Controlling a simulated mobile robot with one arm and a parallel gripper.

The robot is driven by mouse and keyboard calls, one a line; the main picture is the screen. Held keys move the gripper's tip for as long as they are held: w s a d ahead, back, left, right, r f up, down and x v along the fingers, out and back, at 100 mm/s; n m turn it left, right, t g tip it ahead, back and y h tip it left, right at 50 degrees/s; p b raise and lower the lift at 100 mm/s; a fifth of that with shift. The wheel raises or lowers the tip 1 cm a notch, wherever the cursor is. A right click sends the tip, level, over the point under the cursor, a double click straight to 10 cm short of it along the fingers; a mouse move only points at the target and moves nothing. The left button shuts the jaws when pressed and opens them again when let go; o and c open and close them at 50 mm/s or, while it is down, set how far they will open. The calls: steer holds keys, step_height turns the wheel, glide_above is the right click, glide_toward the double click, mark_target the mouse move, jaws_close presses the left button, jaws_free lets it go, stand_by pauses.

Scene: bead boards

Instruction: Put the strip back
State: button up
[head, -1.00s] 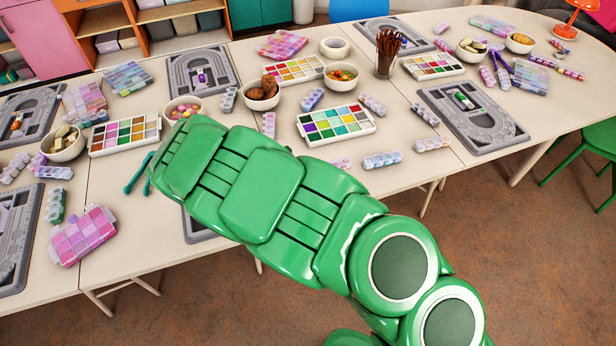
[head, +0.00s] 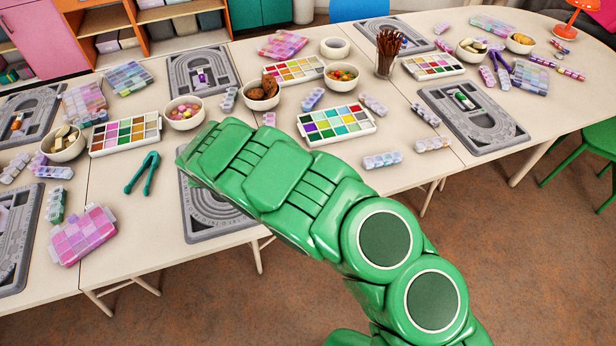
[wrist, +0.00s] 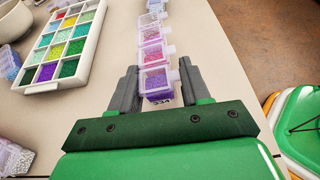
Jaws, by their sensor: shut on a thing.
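In the wrist view, a bead strip (wrist: 154,55) of clear lidded boxes with purple and pink beads runs away from me between my gripper's fingers. My gripper (wrist: 158,78) is shut on its near end, beside a printed number. I cannot tell whether the strip touches the table. In the head view, my green arm hides my gripper and this strip. A grey board (head: 210,215) with curved tracks lies partly behind my arm.
A bead palette (wrist: 57,48) lies left of the strip; it also shows in the head view (head: 336,123). Another strip (head: 382,160) lies to the right near the table's front edge. Green tongs (head: 143,174) lie left of the board. Bowls (head: 184,113) stand farther back.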

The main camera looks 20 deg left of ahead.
steer(key=shift+f, duration=1.4)
steer(key=shift+f, duration=0.1)
steer(key=o, duration=1)
steer(key=v, duration=0.7)
steer(key=shift+a+r, duration=0.3)
